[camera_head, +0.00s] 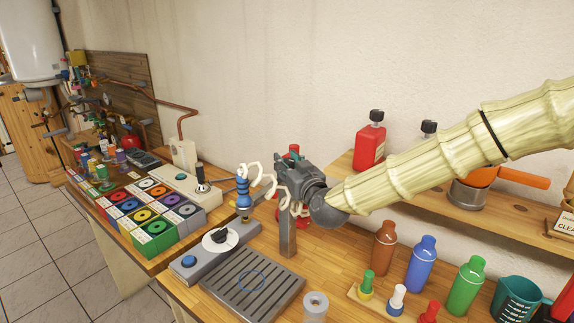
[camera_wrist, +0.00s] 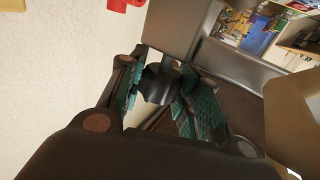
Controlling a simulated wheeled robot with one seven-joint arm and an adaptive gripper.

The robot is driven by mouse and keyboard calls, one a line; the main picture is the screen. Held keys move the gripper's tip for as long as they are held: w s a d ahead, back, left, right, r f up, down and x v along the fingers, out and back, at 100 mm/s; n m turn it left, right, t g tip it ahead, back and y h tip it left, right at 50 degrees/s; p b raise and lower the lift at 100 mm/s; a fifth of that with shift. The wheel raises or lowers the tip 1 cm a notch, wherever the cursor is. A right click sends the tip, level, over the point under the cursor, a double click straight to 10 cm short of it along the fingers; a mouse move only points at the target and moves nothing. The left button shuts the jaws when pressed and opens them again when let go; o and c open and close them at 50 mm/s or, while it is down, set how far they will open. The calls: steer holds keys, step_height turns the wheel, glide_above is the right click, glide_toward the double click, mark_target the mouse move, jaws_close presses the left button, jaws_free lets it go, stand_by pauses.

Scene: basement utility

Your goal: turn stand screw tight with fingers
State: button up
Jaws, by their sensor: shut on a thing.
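The stand screw (camera_wrist: 157,86) is a dark round knob on the side of the grey stand in the wrist view. My gripper (camera_head: 284,170) is at the upper part of the grey upright post (camera_head: 288,232) in the head view, and hides the screw there. In the wrist view its two teal-padded fingers lie on either side of the knob, shut on it. A blue cylindrical tool (camera_head: 242,189) with a brass-coloured lower end and a white coiled cord is upright left of the post. The thread of the screw is hidden.
A grey ribbed plate (camera_head: 252,284) and a unit with a dial (camera_head: 220,239) lie in front of the post. Brown (camera_head: 384,248), blue (camera_head: 421,262) and green (camera_head: 465,286) bottles stand to the right. A wooden shelf (camera_head: 410,185) runs behind my arm.

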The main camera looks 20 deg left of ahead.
steer(key=m+t+h+b, duration=0.1)
steer(key=m+t+h, duration=0.1)
steer(key=m+h, duration=0.1)
steer(key=shift+t+h, duration=0.3)
steer(key=shift+h, duration=0.3)
steer(key=shift+m+t+h, duration=0.8)
steer(key=shift+m+h, duration=1.1)
steer(key=shift+h, duration=0.9)
steer(key=shift+r+h, duration=0.1)
steer(key=shift+h, duration=0.2)
steer(key=o, duration=1.1)
steer(key=shift+c, duration=0.2)
steer(key=s+d, duration=0.1)
steer(key=s, duration=1.1)
